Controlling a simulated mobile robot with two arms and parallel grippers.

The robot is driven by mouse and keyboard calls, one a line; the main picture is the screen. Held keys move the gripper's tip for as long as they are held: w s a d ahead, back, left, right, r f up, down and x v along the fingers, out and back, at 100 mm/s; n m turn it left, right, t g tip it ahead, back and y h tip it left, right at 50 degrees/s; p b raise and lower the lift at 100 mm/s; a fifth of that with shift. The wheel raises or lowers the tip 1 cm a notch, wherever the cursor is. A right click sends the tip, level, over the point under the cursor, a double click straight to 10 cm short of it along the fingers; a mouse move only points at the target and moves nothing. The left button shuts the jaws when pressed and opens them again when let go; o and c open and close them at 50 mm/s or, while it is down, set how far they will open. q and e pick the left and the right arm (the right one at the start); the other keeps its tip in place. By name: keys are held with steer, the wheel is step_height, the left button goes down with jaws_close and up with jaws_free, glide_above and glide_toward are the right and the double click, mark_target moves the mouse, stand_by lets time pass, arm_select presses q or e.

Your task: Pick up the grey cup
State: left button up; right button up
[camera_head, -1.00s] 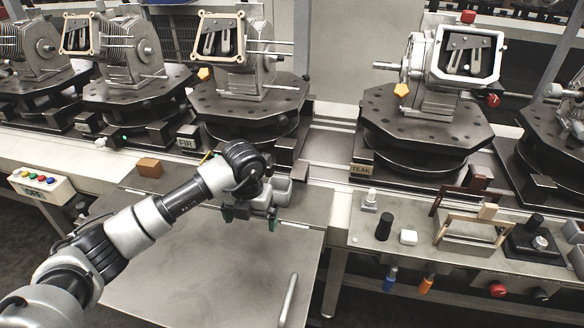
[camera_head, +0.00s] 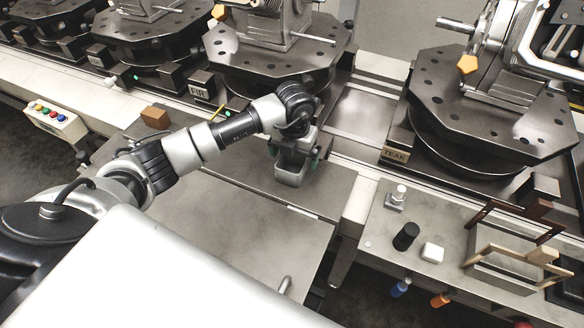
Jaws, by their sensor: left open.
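The grey cup (camera_head: 289,177) stands on the metal work surface below the FIR fixture, with its front side showing. My left gripper (camera_head: 294,155) is open at the cup, with its green-tipped fingers on either side of the cup's upper part. The wrist hides part of the cup's top and back. I cannot tell whether the fingers touch it. My right gripper is out of view.
Round fixture tables with machine parts stand behind, one labelled FIR (camera_head: 198,91) and one TEAK (camera_head: 395,154). A brown block (camera_head: 155,117) lies left. The front metal panel is clear.

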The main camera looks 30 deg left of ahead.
mark_target(293, 172)
arm_select(q)
steer(key=f, duration=0.5)
steer(key=shift+w+a+f, duration=0.25)
steer(key=shift+a+f, duration=0.05)
steer(key=c, duration=0.9)
steer(key=shift+r, duration=0.15)
